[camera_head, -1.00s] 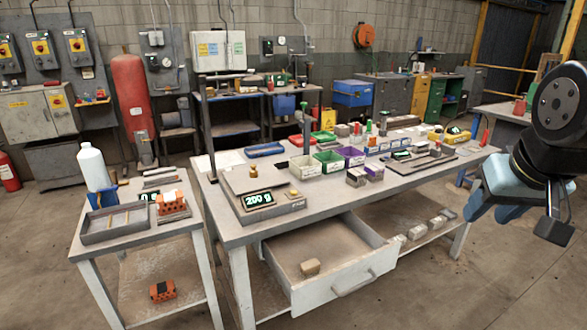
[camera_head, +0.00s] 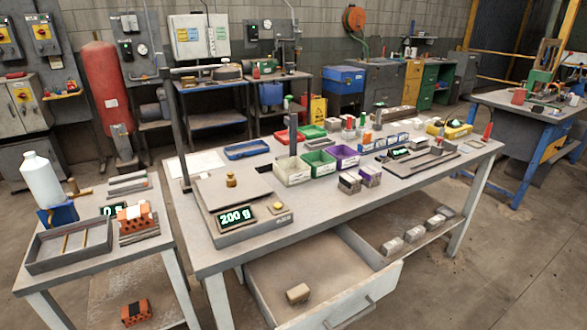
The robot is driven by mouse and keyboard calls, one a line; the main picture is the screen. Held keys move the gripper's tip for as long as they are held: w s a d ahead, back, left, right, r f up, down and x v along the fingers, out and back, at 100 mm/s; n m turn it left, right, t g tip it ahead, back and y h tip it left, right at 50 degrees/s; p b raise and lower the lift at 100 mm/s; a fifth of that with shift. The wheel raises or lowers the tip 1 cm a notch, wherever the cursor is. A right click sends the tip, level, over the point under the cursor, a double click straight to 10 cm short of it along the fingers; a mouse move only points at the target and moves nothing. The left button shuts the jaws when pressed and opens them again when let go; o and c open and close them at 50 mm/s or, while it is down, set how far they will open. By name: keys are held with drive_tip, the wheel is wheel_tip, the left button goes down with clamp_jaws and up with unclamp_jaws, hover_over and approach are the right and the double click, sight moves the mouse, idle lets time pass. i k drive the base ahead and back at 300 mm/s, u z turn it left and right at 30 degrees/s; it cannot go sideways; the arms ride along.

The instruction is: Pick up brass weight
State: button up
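A small brass weight (camera_head: 231,180) stands upright on the flat pan of a grey scale (camera_head: 205,208) at the left end of the main workbench. The scale's display (camera_head: 236,217) reads 200 g. A second, lower brass-coloured piece (camera_head: 278,207) sits at the scale's right front corner; I cannot tell whether it is a knob or a loose weight. My gripper is not in this view.
The bench (camera_head: 330,205) carries green, white and purple bins (camera_head: 318,163) right of the scale. An open drawer (camera_head: 300,285) with a small block (camera_head: 298,293) juts out below. A side table (camera_head: 95,250) with a white bottle (camera_head: 42,178) stands left.

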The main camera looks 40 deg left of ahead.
sight(230, 181)
drive_tip(key=z, duration=0.25)
drive_tip(key=i, duration=1.75)
drive_tip(key=u, duration=4.1)
drive_tip(key=i, duration=0.5)
drive_tip(key=u, duration=0.75)
